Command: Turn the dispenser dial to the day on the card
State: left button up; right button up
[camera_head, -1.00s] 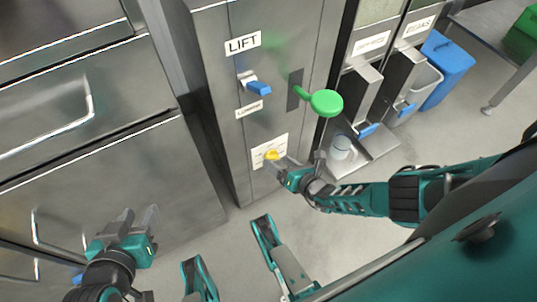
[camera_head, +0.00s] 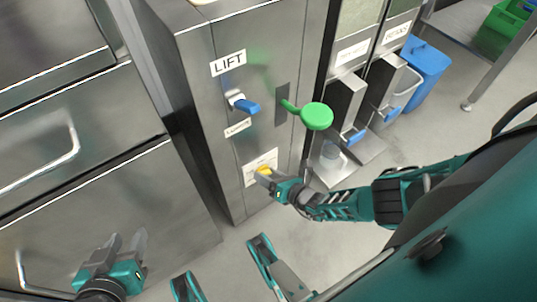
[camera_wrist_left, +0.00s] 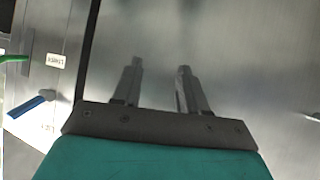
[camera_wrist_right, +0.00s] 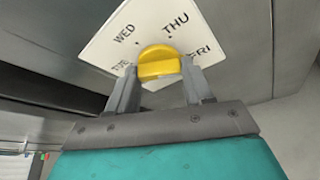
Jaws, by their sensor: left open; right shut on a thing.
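The yellow dial (camera_wrist_right: 158,64) sits on a white plate (camera_wrist_right: 108,50) with the day names TUE, WED, THU and FRI around it in the right wrist view. My right gripper (camera_wrist_right: 160,88) is shut on the dial, one finger on each side. In the head view the dial (camera_head: 263,171) is low on the steel dispenser (camera_head: 215,150), with my right gripper (camera_head: 272,177) at it. My left gripper (camera_head: 125,245) is open and empty in front of steel drawers; it also shows in the left wrist view (camera_wrist_left: 158,72). I cannot make out a day card.
Above the dial are a blue lever (camera_head: 246,105) under a LIFT label (camera_head: 228,62) and a green knob (camera_head: 316,116) on a slot. Dispensers with chutes (camera_head: 345,105), a clear cup (camera_head: 331,152) and a blue bin (camera_head: 424,75) stand to the right. Open floor (camera_head: 225,270) lies in front.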

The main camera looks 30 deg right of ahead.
jog(key=c, duration=0.4)
jog(key=shift+n+h, duration=0.7)
jog(key=shift+n, duration=0.3)
jog(key=shift+c, duration=0.2)
jog(key=o, duration=1)
jog(key=shift+o, duration=0.2)
